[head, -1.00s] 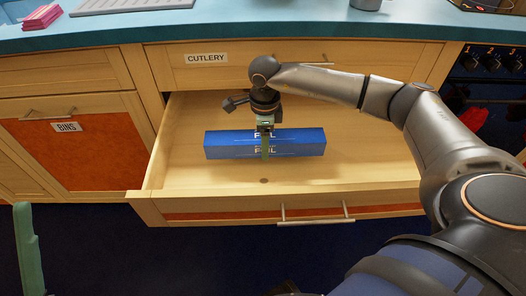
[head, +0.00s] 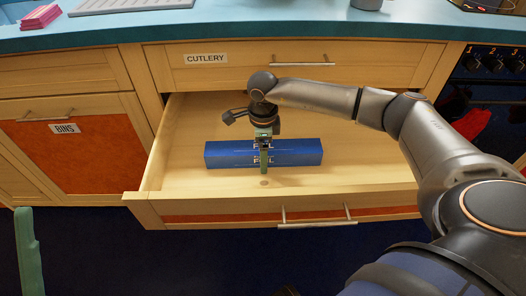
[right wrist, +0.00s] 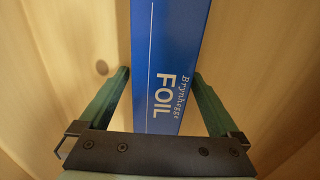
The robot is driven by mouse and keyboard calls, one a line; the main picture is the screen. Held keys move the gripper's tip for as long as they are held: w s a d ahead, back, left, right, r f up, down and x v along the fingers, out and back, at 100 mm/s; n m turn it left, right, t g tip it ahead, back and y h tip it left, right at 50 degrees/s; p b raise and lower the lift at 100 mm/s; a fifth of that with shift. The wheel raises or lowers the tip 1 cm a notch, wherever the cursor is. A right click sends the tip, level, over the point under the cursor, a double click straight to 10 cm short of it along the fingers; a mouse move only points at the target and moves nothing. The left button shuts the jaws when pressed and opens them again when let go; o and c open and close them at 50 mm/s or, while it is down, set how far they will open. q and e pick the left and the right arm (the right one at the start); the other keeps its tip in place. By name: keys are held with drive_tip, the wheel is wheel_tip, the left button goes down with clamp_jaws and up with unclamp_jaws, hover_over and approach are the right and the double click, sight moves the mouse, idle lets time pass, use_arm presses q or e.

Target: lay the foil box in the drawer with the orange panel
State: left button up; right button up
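The foil box (head: 215,156), long and blue with white lettering, is inside the open drawer (head: 172,205), above or on its floor; I cannot tell whether it touches. The drawer front has an orange panel and a bar handle. My right gripper (head: 263,166) points down around the middle of the box, one finger on each long side, and appears shut on it. In the right wrist view the box (right wrist: 168,50) runs between the green fingers. Of my left gripper only a green finger (head: 27,250) shows at the lower left, away from the drawer.
Above is a closed drawer labelled CUTLERY (head: 206,59). A closed orange-panelled front labelled BINS (head: 65,128) is at the left. The blue worktop (head: 250,20) runs along the back. Bare drawer floor surrounds the box. A cooker (head: 495,70) stands at the right.

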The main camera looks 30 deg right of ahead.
use_arm(q)
drive_tip(key=shift+r, duration=0.1)
use_arm(e)
drive_tip(key=shift+r, duration=0.15)
wheel_tip(320, 180, up, 10)
drive_tip(key=p, duration=0.3)
drive_tip(key=shift+w+f, duration=0.1)
drive_tip(key=shift+f, duration=0.15)
use_arm(q)
drive_tip(key=shift+w+a+n+y+p, duration=0.15)
drive_tip(key=shift+w+n+y, duration=0.3)
drive_tip(key=shift+w+y, duration=0.25)
drive_tip(key=shift+w+a+n+y+p, duration=0.15)
drive_tip(key=shift+w+n+y, duration=0.35)
drive_tip(key=shift+y, duration=0.3)
use_arm(e)
drive_tip(key=shift+r, duration=1.3)
use_arm(q)
drive_tip(key=shift+r, duration=0.1)
